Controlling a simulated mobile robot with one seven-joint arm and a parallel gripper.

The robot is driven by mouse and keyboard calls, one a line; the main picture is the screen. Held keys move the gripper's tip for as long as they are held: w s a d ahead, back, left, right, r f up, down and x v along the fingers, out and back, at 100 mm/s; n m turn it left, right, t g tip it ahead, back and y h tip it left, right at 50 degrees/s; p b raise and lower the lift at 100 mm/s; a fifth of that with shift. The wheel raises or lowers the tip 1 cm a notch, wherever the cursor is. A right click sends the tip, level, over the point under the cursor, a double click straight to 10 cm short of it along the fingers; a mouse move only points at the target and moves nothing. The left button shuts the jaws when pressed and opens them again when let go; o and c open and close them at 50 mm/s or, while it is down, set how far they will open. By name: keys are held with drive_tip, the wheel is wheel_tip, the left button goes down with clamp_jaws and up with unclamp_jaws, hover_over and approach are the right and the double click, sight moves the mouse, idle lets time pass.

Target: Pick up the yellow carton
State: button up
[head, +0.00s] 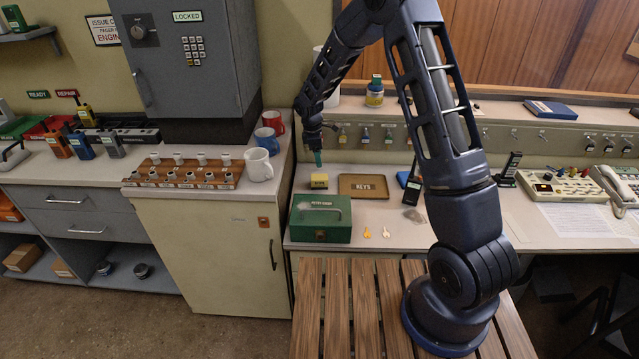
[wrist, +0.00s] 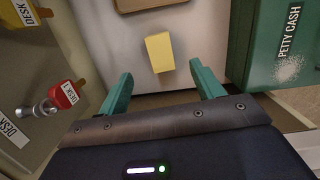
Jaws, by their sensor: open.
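The yellow carton (head: 319,181) is a small box on the desk, behind the green petty cash box (head: 320,218) and left of the brown keys tray (head: 363,187). In the wrist view the carton (wrist: 160,52) lies on the pale desk top, a little beyond the fingertips and roughly midway between them. My gripper (head: 317,155) is above the carton in the head view, pointing down. Its two teal fingers (wrist: 158,82) are apart with nothing between them.
The petty cash box (wrist: 275,45) stands close on the right in the wrist view. Key tags, one of them red (wrist: 66,95), hang from the panel on the left. Mugs (head: 259,164) stand on the cabinet to the left.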

drive_tip(key=shift+a+f, duration=0.1)
drive_tip(key=shift+f, duration=0.45)
hover_over(319, 177)
wheel_tip(319, 177, down, 5)
drive_tip(key=shift+s+r, duration=0.1)
drive_tip(key=shift+f, duration=2.7)
drive_tip(key=c, duration=1.1)
